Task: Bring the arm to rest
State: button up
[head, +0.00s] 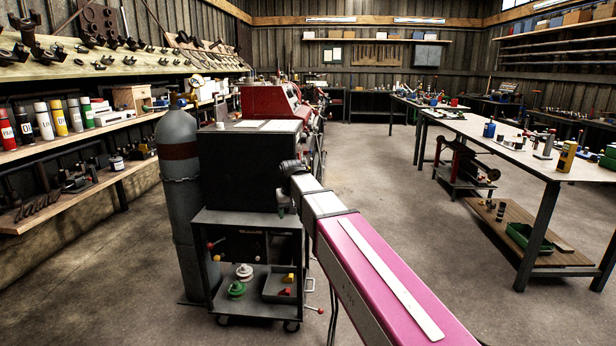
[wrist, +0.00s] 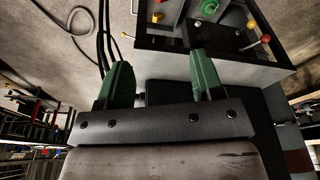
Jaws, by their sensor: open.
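My gripper (wrist: 160,60) shows in the wrist view with two green fingers set wide apart. It is open, and nothing is between the fingers. In the head view my long pink and pale arm reaches from the lower right towards the middle. Its dark end is beside the black box on the grey cart (head: 250,217); the fingers cannot be made out there. The cart also shows in the wrist view (wrist: 220,72), beyond the fingers, with a green round part (wrist: 209,8) in it.
A grey gas cylinder (head: 180,190) stands left of the cart, and a red machine (head: 272,100) is behind it. Shelves with spray cans (head: 43,121) line the left wall. A long workbench (head: 500,140) stands right. The floor between (head: 375,180) is clear. Dark cables (wrist: 103,35) show near the fingers.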

jog(key=s+d+f+m+g, duration=0.1)
jog(key=s+d+f, duration=0.9)
jog(key=d+f, duration=0.1)
jog(key=s+d+f+m+g, duration=0.1)
jog(key=s+d+f+m, duration=0.1)
jog(key=s+d+f, duration=0.8)
jog(key=d+f, duration=0.2)
jog(key=d, duration=0.2)
jog(key=shift+s+d+f+h, duration=0.15)
jog(key=shift+d+f+h, duration=0.1)
jog(key=shift+f+h, duration=0.05)
